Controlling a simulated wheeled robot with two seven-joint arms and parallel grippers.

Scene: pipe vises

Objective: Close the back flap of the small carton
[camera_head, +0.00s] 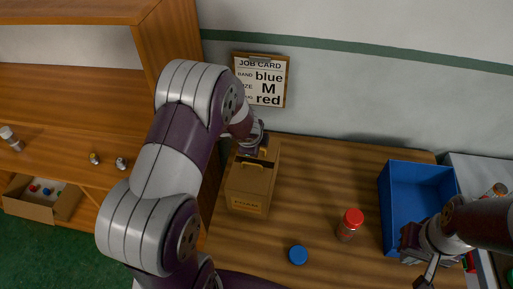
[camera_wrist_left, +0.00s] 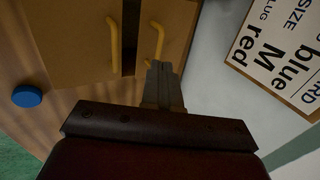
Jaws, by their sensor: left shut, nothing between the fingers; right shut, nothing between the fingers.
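The small brown carton (camera_head: 247,190) stands near the left side of the wooden table, its top flaps each bearing a yellow handle. In the left wrist view the front flap (camera_wrist_left: 65,45) and the back flap (camera_wrist_left: 175,22) show with a narrow dark gap between them. My left gripper (camera_wrist_left: 160,68) is shut and empty, its tips at or just over the back flap beside its handle; I cannot tell if they touch. In the head view the left wrist partly hides the carton's back. My right gripper (camera_head: 428,276) is shut and empty, in front of the blue bin.
A blue bin (camera_head: 388,205) stands at the right of the table. A red-capped jar (camera_head: 349,226) and a blue cap (camera_head: 298,255) lie between it and the carton. A job card (camera_head: 262,80) hangs on the wall behind.

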